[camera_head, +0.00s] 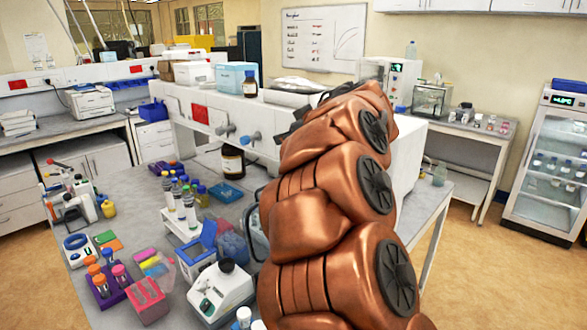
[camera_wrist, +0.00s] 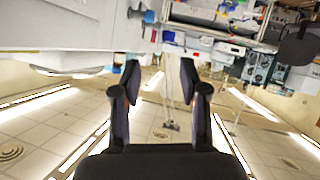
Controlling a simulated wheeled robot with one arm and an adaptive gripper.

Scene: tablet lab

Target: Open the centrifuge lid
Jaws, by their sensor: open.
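I cannot make out the centrifuge or its lid for certain in either view. My copper-coloured arm covers the right part of the bench in the head view and may hide it. A pale grey-blue object (camera_head: 259,237) shows only partly beside my arm, and I cannot tell what it is. In the wrist view my gripper (camera_wrist: 160,80) is open, with its two dark fingers apart and nothing between them. A large white body (camera_wrist: 70,30) lies beyond the fingers at the upper left, not clearly identifiable.
The bench (camera_head: 130,185) is crowded. A small white device with a black top (camera_head: 220,290), a blue open-lidded box (camera_head: 201,252), a purple tube rack (camera_head: 110,287) and a brown bottle (camera_head: 232,160) stand left of my arm. A glass-door fridge (camera_head: 548,165) stands far right; floor there is clear.

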